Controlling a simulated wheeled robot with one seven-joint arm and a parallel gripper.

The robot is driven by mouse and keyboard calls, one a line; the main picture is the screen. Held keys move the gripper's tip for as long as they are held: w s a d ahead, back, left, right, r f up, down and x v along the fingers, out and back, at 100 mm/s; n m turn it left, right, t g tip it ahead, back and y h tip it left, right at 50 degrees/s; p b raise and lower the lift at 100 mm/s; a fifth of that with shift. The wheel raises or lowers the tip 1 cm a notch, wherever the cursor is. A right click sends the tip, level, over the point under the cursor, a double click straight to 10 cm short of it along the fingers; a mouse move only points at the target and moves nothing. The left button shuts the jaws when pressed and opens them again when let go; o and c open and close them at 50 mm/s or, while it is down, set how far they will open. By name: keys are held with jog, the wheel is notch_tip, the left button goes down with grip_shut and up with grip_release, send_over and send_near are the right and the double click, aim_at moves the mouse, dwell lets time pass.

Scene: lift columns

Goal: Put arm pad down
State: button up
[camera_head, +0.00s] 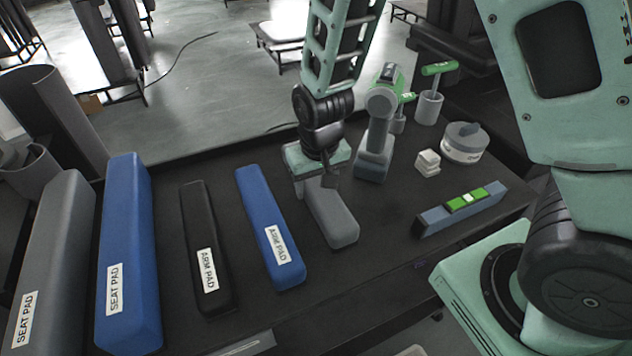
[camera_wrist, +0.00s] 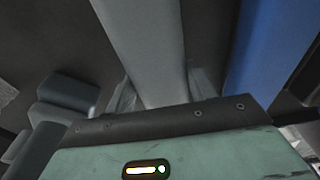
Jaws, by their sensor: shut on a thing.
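A grey arm pad (camera_head: 332,217) lies along the dark table, to the right of the blue arm pad. My gripper (camera_head: 318,180) is over its far end and shut on it. In the wrist view the grey arm pad (camera_wrist: 146,45) runs up between the two fingers. The pad looks level and at or very close to the table top; I cannot tell whether it touches. Its label is not visible. A blue arm pad (camera_head: 265,215) and a black arm pad (camera_head: 201,230) lie to the left, with labels showing. The blue arm pad also shows in the wrist view (camera_wrist: 270,45).
Blue (camera_head: 128,240) and grey (camera_head: 58,250) seat pads lie at the far left. A drill (camera_head: 376,135) stands close right of my gripper. A spirit level (camera_head: 460,207), tape roll (camera_head: 464,143), white blocks (camera_head: 428,162) and a green-handled tool (camera_head: 432,90) are further right.

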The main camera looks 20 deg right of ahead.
aim_at(319, 185)
jog(key=o, duration=1.1)
notch_tip(319, 185, up, 12)
jog(key=s+p, duration=0.1)
jog(key=s+a+r+n, duration=0.1)
jog(key=s+a+n, duration=0.1)
jog(key=s, duration=0.4)
jog(key=s+a+r+n+g, duration=0.1)
jog(key=s+a+r+n, duration=0.1)
jog(key=s, duration=0.4)
jog(key=s+a+r+n, duration=0.1)
jog(key=s+n, duration=0.2)
jog(key=s, duration=0.4)
jog(key=shift+a+r+n+y, duration=0.25)
jog(key=shift+a+n+y, duration=0.05)
jog(key=shift+a, duration=0.1)
